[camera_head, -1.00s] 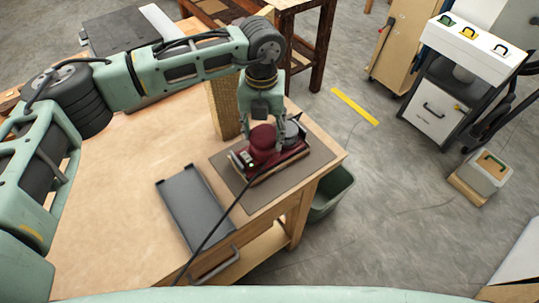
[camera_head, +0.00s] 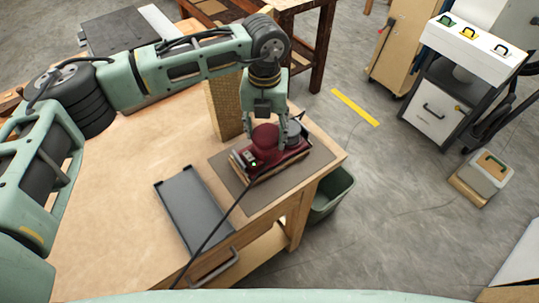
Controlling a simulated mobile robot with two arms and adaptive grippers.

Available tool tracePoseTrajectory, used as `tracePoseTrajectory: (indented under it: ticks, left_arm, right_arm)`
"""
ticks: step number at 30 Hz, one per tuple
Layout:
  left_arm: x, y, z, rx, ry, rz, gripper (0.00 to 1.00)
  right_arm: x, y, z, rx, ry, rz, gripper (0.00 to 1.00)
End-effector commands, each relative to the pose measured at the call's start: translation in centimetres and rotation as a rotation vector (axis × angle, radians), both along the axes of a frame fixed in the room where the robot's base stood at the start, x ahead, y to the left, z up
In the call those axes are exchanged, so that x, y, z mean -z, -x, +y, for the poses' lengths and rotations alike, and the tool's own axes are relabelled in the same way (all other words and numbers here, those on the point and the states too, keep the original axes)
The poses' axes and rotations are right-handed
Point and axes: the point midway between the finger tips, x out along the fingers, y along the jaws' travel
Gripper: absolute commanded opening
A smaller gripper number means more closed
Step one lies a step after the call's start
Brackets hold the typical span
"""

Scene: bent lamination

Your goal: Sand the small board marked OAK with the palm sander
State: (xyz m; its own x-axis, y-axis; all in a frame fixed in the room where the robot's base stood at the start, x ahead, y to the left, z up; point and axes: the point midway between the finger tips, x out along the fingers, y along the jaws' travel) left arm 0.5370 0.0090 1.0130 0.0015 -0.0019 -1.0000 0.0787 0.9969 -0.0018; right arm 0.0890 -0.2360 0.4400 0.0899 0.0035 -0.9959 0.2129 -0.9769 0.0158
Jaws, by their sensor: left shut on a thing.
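The dark red palm sander (camera_head: 264,139) sits on top of a small wooden board (camera_head: 288,167), whose pale edge shows beneath it. The board lies on a dark grey mat (camera_head: 232,178) at the table's right corner. The sander covers most of the board, so the OAK marking cannot be seen. A green light shows on the sander's near end, and its black cord runs down toward the front. My left gripper (camera_head: 277,137) reaches down from above and is shut on the sander. My right gripper is not in view.
A dark shallow tray (camera_head: 193,208) lies on the wooden table (camera_head: 125,190) left of the mat. A tall wooden block (camera_head: 223,112) stands just behind the mat. A green bin (camera_head: 330,195) stands on the floor beside the table. The table's left part is clear.

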Motion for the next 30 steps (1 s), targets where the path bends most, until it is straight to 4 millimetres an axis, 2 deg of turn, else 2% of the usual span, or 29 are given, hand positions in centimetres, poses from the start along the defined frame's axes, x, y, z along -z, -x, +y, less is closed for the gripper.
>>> tracePoseTrajectory:
  ticks: [30]
  left_arm:
    - [0.0, 1.1, 1.6, -0.001, -0.003, 0.002, 0.09]
  right_arm:
    - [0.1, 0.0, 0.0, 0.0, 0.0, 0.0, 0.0]
